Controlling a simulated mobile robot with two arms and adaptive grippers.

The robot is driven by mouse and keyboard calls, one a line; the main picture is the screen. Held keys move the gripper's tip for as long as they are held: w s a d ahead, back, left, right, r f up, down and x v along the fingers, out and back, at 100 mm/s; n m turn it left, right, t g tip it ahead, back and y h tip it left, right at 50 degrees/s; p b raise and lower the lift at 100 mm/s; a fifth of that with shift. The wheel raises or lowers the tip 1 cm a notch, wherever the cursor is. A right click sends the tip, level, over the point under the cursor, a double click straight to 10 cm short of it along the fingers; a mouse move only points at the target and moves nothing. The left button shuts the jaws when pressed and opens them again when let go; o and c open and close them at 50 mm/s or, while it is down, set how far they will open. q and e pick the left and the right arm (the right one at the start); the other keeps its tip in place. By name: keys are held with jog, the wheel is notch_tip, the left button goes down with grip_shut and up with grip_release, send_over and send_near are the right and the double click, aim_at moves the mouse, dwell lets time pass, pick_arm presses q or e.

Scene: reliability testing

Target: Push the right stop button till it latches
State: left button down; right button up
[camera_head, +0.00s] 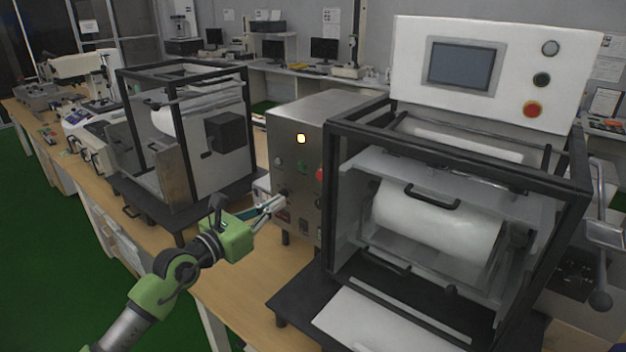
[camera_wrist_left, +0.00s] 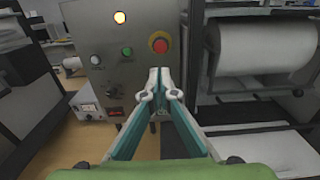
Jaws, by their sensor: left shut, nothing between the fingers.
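A red stop button (camera_head: 320,174) is on the front of a grey metal control box (camera_head: 290,215), partly hidden by the black frame of the machine to its right. In the left wrist view this red stop button (camera_wrist_left: 159,43) shows with a yellow ring, just above the fingertips. Another red button (camera_head: 532,110) is low on a white panel at the right. My left gripper (camera_head: 278,203) is shut and empty, in front of the box and left of and below its red button. Its fingertips (camera_wrist_left: 159,82) meet; whether they touch the box, I cannot tell. My right gripper is not in view.
The box also has a lit yellow lamp (camera_head: 300,139) and a green button (camera_head: 303,166). A black-framed machine with a white roller (camera_head: 435,222) stands close at the right, another framed machine (camera_head: 190,140) at the left. Bare wooden bench (camera_head: 250,285) lies in front.

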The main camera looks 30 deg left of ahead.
pick_arm(q)
jog(key=p, duration=0.2)
send_near(320, 176)
jog(key=w+p, duration=0.1)
jog(key=w, duration=0.5)
jog(key=shift+d+p, duration=0.1)
jog(key=shift+p, duration=0.25)
jog(key=shift+w+d, duration=0.1)
jog(key=shift+w, duration=0.45)
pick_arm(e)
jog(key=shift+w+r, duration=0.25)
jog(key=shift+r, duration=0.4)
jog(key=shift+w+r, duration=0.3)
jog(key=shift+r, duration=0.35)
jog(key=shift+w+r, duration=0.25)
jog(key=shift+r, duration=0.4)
